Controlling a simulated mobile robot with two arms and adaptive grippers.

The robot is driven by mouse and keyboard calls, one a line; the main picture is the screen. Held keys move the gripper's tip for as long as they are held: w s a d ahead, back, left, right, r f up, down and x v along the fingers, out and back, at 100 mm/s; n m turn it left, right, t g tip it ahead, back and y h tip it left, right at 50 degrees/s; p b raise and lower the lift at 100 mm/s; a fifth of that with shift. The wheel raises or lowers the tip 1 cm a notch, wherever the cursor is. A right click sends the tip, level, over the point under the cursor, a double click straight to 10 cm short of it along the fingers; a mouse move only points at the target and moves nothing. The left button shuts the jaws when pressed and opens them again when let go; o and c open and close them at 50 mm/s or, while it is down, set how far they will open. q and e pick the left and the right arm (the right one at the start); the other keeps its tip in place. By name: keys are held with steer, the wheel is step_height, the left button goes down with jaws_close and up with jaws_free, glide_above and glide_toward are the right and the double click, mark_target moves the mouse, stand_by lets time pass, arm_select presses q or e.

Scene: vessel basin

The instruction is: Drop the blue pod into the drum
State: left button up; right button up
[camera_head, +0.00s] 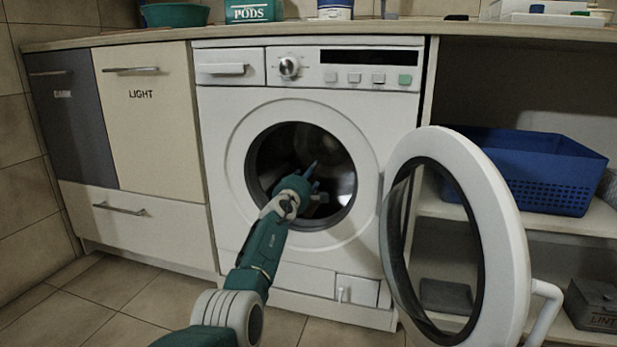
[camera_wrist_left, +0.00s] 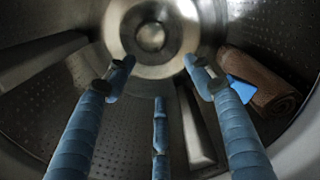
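The washing machine's round door (camera_head: 508,240) stands open to the right of the drum (camera_head: 322,160). My left gripper (camera_head: 316,182) reaches through the opening into the drum. In the left wrist view the left gripper (camera_wrist_left: 161,75) has its blue-grey fingers spread wide, with nothing between them. The blue pod (camera_wrist_left: 241,89) shows as a small bright blue shape beside the right finger, at a rolled brown towel (camera_wrist_left: 262,82) inside the drum. The finger partly hides it, and I cannot tell whether they touch. My right gripper is not in view.
The pods box (camera_head: 254,11) stands on the counter (camera_head: 190,32) above. A blue basket (camera_head: 545,172) sits on the shelf at right, and a lint box (camera_head: 594,305) lies below. Floor tiles at lower left are clear.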

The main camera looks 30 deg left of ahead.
arm_select(q)
steer(key=shift+d, duration=0.1)
steer(key=v, duration=1.2)
stand_by(0.9)
